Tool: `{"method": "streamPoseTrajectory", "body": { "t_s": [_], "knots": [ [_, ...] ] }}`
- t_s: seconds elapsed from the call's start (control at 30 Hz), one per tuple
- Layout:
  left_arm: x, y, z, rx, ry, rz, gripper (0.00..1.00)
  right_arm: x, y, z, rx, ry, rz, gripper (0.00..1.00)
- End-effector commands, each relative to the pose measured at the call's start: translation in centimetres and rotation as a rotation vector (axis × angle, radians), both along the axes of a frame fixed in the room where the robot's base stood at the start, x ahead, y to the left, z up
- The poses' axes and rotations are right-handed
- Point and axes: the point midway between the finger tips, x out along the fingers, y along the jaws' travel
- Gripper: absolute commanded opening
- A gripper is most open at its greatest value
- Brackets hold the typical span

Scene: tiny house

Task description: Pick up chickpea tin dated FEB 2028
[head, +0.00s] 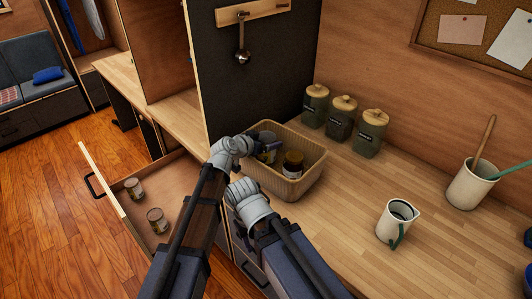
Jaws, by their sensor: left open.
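Two small tins stand in the open drawer: one tin (134,188) farther back and another tin (157,221) nearer. Their labels and dates are too small to read. A woven basket (290,185) on the counter holds several jars or tins, including a dark-lidded one (293,166); no date is legible there either. My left gripper (256,144) is open at the basket's left rim, close to the items inside; I see nothing held in it. My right gripper (238,190) is just in front of the basket's left side, with its fingers mostly hidden by its own body.
Three lidded canisters (341,118) stand behind the basket along the wall. A white jug (397,221) and a utensil crock (471,185) stand to the right. A dark panel (262,75) with a hanging ladle rises behind the basket. The counter between basket and jug is clear.

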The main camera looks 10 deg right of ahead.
Motion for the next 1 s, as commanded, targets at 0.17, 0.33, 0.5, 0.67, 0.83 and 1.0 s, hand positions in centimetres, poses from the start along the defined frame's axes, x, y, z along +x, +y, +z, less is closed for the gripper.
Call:
{"method": "streamPoseTrajectory", "body": {
  "t_s": [0.17,0.33,0.5,0.67,0.83,1.0],
  "knots": [
    [0.0,-0.04,0.03,0.0,0.0,0.0,1.0,0.0,0.0,0.04,0.0,0.0,0.0,0.5],
    [0.0,-0.03,0.04,0.0,0.0,0.0,0.83,0.0,0.0,0.04,0.0,0.0,0.0,0.5],
    [-0.01,-0.02,0.03,0.0,0.0,0.0,0.64,0.0,0.0,0.03,0.0,0.0,0.0,0.5],
    [-0.01,-0.02,0.03,0.0,0.0,0.0,0.46,0.0,0.0,0.03,0.0,0.0,0.0,0.5],
    [-0.01,-0.01,0.02,0.0,0.0,0.0,0.27,0.0,0.0,0.03,0.0,0.0,0.0,0.5],
    [-0.01,-0.01,0.02,0.001,0.001,0.0,0.08,0.0,0.0,0.03,0.0,0.0,0.0,0.5]
  ]
}}
